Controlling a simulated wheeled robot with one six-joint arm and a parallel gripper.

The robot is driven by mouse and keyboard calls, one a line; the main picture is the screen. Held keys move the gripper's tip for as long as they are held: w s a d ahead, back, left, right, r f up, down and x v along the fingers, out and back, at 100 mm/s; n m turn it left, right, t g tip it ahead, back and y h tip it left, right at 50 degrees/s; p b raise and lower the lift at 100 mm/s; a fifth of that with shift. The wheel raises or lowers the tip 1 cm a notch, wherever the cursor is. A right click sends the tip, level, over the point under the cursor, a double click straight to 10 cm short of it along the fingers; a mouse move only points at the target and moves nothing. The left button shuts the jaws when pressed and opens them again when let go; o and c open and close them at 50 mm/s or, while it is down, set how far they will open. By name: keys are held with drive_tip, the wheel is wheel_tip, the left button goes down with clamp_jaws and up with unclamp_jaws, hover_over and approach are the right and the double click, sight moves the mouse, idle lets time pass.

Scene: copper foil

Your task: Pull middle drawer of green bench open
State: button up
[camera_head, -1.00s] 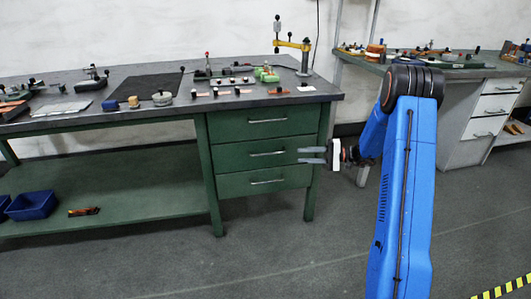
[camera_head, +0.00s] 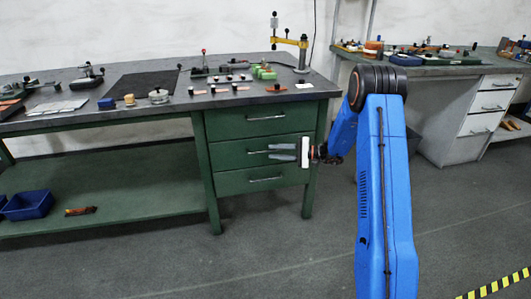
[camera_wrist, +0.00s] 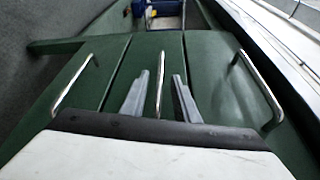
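The green bench (camera_head: 206,215) has a stack of three green drawers on its right side. The middle drawer (camera_head: 232,158) is shut, its front level with the others. Its bar handle (camera_wrist: 160,85) runs between my fingers in the wrist view. My gripper (camera_head: 270,152) is in front of the middle drawer, coming from the right. It is open, with one grey finger on each side of the handle and a gap to each (camera_wrist: 160,92). In the head view the fingers partly hide this handle.
The top drawer handle (camera_head: 266,118) and bottom drawer handle (camera_head: 266,179) lie close to either side of my gripper. Tools crowd the bench top (camera_head: 200,107). Blue bins (camera_head: 28,205) stand on the lower shelf. The floor (camera_head: 270,255) in front is clear.

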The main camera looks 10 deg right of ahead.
sight(265, 151)
drive_tip(key=shift+x, duration=2.45)
drive_tip(key=shift+c, duration=0.7)
clamp_jaws()
